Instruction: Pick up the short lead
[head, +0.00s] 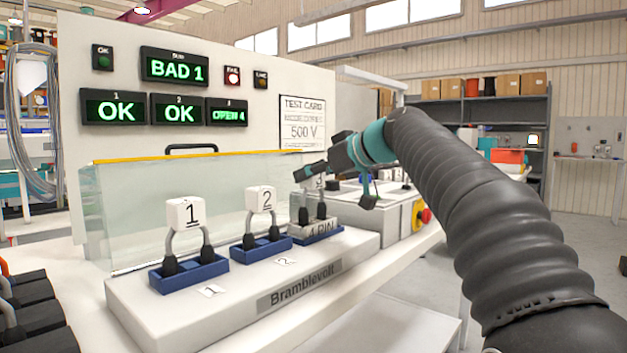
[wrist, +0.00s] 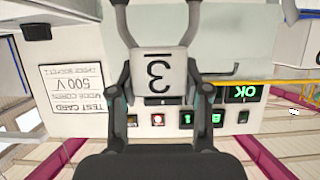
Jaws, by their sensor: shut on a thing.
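Three looped leads with white tags stand in a row on the white Bramblevolt base (head: 215,305). Lead 1 (head: 184,214) and lead 2 (head: 261,199) sit upright in blue sockets. My gripper (head: 312,174) is shut on the tag of lead 3 (head: 320,198), at the row's right end. In the wrist view the tag of lead 3 (wrist: 158,78) shows upside down between the two fingers of my gripper (wrist: 160,88).
A clear shield (head: 190,195) with a yellow top edge stands behind the row. The panel's displays read BAD 1 (head: 174,67), OK (head: 115,107), OK and OPEN 4 (head: 227,113). A grey box (head: 375,215) with a red knob stands to the right. Dark blocks lie front left.

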